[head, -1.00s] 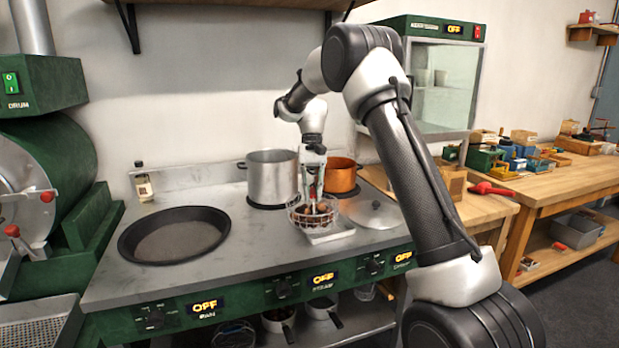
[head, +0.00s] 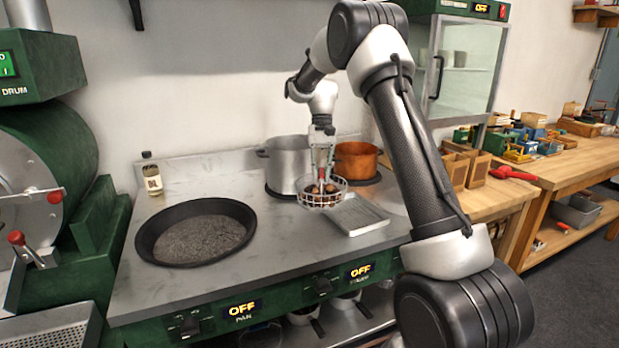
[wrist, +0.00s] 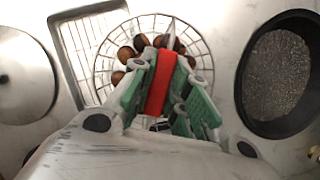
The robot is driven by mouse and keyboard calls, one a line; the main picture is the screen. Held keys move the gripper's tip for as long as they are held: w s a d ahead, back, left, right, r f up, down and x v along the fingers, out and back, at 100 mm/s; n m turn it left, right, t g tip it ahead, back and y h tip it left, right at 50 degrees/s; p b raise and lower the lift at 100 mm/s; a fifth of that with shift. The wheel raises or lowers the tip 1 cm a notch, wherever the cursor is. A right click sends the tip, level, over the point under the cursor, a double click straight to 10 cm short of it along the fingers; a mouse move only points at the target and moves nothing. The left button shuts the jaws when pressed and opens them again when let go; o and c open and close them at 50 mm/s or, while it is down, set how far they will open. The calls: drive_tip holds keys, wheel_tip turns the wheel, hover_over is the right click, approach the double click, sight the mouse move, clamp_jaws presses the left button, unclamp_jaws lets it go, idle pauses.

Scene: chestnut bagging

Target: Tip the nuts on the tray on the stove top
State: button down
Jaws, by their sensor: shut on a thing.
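My gripper (head: 322,165) is shut on the red handle of a round wire basket (head: 322,203), held up over the stove top, in front of the pots. Brown nuts (head: 321,187) lie in the basket. The wrist view shows the green finger pads (wrist: 165,92) around the red handle (wrist: 158,85), with the nuts (wrist: 126,53) and basket wires (wrist: 104,62) beyond, partly hidden by the fingers. The flat grey tray (head: 358,217) lies on the stove top just right of the basket. It shows upper left in the wrist view (wrist: 84,45), partly overlapped by the basket rim.
A wide black pan (head: 195,232) sits left on the stove top (head: 270,265). A steel pot (head: 285,165) and a copper pot (head: 356,162) stand behind the basket. A bottle (head: 151,175) stands at the back left. A round lid (wrist: 25,75) lies beyond the tray.

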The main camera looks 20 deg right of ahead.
drive_tip(key=s+d+r+m+t+y, duration=0.1)
drive_tip(key=s+d+r+m+t, duration=0.15)
drive_tip(key=d+m, duration=0.45)
drive_tip(key=s+d+r+m+t+y, duration=0.15)
drive_tip(key=d+r+m, duration=0.3)
drive_tip(key=d, duration=0.55)
drive_tip(key=a+f+h, duration=0.2)
drive_tip(key=a+h, duration=0.2)
drive_tip(key=h, duration=0.2)
drive_tip(key=a+f+t+h, duration=0.1)
drive_tip(key=a+h, duration=0.3)
drive_tip(key=h, duration=0.2)
drive_tip(key=a+f+t+h, duration=0.1)
drive_tip(key=a+f+h, duration=0.1)
drive_tip(key=a+h, duration=0.2)
drive_tip(key=shift+s+a+f+h, duration=0.1)
drive_tip(key=shift+s+f+h, duration=0.1)
drive_tip(key=shift+h, duration=0.5)
drive_tip(key=shift+s+f+h, duration=0.1)
drive_tip(key=shift+f+h, duration=0.05)
drive_tip(key=shift+h, duration=0.5)
drive_tip(key=shift+s+a+f+t+h, duration=0.15)
drive_tip(key=shift+a+f+h, duration=0.25)
drive_tip(key=shift+h, duration=0.45)
drive_tip(key=shift+w+a+f+t+h, duration=0.1)
drive_tip(key=shift+a+f+h, duration=0.3)
drive_tip(key=shift+h, duration=0.4)
drive_tip(key=shift+s+a+f+t+h, duration=0.15)
drive_tip(key=shift+a+f+h, duration=0.25)
drive_tip(key=shift+h, duration=0.45)
